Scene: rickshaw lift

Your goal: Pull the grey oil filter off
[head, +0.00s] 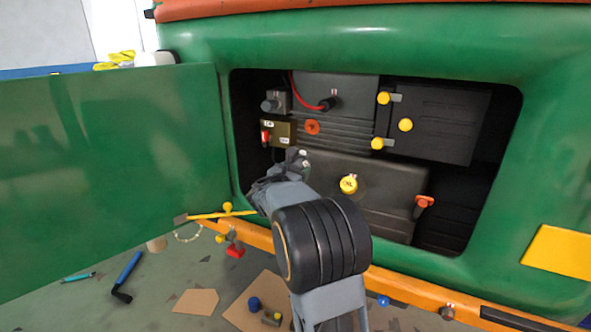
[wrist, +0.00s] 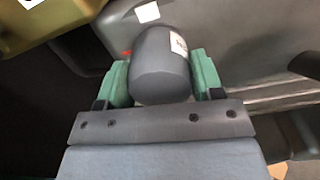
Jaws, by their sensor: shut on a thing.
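The grey oil filter (wrist: 162,68) is a rounded grey cylinder with a white label on its side. In the wrist view it sits between the two green fingertips of my gripper (wrist: 163,85), which are shut on its sides. In the head view my gripper (head: 284,176) reaches into the engine bay, at the left end of the dark engine block. Only a small part of the filter shows there, and my arm hides the rest. I cannot tell whether the filter is still seated on the engine.
The open green door panel (head: 110,185) stands left of the bay. An olive box (head: 284,133) with a red switch sits just above my gripper. The yellow oil cap (head: 349,184) is to its right. Tools and cardboard lie on the floor below the orange sill (head: 400,288).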

